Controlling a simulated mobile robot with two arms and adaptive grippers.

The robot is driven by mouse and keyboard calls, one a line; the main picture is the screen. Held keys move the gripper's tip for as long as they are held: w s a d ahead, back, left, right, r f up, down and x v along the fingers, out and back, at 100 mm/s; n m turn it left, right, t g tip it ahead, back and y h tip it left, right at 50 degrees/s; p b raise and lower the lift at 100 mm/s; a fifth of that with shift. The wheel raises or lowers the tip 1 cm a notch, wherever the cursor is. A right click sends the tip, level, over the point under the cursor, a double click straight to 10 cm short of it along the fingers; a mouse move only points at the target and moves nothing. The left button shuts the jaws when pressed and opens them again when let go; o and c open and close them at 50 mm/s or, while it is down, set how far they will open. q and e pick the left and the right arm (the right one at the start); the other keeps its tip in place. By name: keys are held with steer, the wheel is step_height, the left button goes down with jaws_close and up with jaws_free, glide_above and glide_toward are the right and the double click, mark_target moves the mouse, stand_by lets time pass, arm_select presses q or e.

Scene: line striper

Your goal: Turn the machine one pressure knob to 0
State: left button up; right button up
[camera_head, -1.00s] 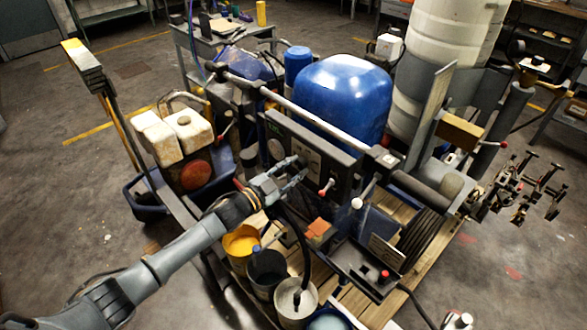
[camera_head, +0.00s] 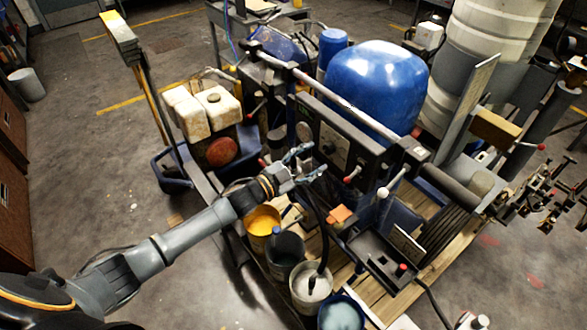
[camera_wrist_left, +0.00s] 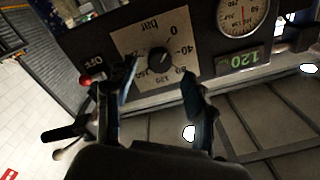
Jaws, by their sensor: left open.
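The machine's pressure knob (camera_wrist_left: 159,60) is a small black round knob on a pale dial plate (camera_wrist_left: 128,42) marked "bar", with 0, 40, 80 and further numbers around it. The plate appears upside down in the left wrist view. Where the knob points is hard to read. A green display (camera_wrist_left: 238,61) beside the plate reads 120. My left gripper (camera_wrist_left: 160,76) is open, its two fingers on either side of the knob in that view, apparently short of it. In the head view, my left gripper (camera_head: 318,159) is in front of the dark control panel (camera_head: 362,160), empty.
A round gauge (camera_wrist_left: 242,14) sits by the display. A red-tipped lever (camera_wrist_left: 86,80) is near the OFF label. In the head view, a red-tipped lever (camera_head: 352,174) and a white-tipped lever (camera_head: 383,192) stick out of the machine. Paint buckets (camera_head: 262,221) stand below my left arm.

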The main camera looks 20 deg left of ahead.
arm_select(q)
steer(key=v, duration=0.8)
steer(key=shift+s+a, duration=0.25)
steer(key=shift+s, duration=0.05)
